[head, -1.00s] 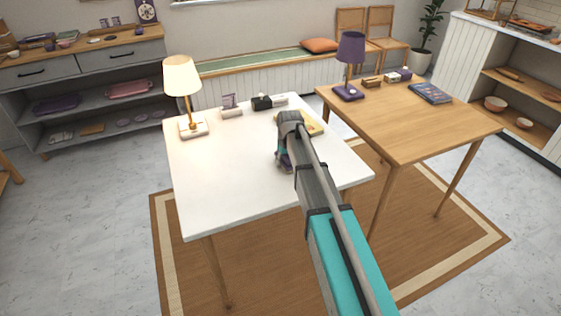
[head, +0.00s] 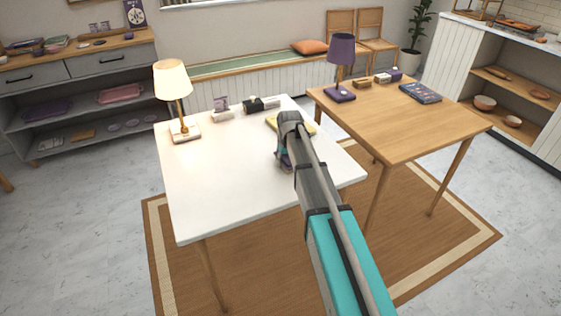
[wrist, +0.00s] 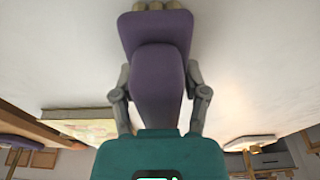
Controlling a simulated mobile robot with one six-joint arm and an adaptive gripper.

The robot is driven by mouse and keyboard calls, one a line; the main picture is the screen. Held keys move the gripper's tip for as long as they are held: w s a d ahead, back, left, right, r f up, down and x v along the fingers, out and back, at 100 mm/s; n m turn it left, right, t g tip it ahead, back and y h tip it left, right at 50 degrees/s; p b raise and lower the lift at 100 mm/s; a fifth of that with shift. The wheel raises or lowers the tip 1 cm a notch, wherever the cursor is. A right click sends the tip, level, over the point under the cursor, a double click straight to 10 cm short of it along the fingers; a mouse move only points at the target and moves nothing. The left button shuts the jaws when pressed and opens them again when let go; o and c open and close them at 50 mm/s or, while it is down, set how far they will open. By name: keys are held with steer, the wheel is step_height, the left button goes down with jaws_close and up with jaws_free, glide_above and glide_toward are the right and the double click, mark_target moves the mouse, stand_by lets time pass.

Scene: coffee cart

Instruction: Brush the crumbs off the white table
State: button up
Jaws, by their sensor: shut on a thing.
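The white table (head: 225,205) stands in the middle of the head view, its top largely bare. My gripper (head: 284,158) is low over the right half of the table. In the wrist view, my gripper (wrist: 160,92) is shut on the handle of a purple brush (wrist: 155,35), one finger on each side. The brush's pale bristles show at the top edge of the wrist view, beside the white tabletop. In the head view my arm hides most of the brush, and I cannot tell whether the bristles touch the table. I can make out no crumbs in either view.
Along the table's back stand a lit lamp (head: 173,82), a small purple-and-white holder (head: 222,108), a black-and-white item (head: 255,104) and a yellowish book (head: 273,122) partly behind my arm. A wooden table (head: 400,125) adjoins on the right. The table's left and front are clear.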

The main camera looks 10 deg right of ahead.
steer(key=shift+w+d, duration=0.15)
steer(key=shift+d, duration=0.45)
steer(key=shift+d, duration=0.1)
steer(key=shift+w+d, duration=0.35)
steer(key=shift+d, duration=0.55)
steer(key=shift+w+d, duration=0.3)
steer(key=shift+d, duration=0.55)
steer(key=shift+r, duration=0.15)
step_height(320, 180, up, 6)
steer(key=p, duration=0.6)
step_height(320, 180, up, 3)
steer(key=p, duration=0.3)
steer(key=shift+s+f, duration=0.1)
steer(key=shift+f, duration=0.1)
stand_by(0.3)
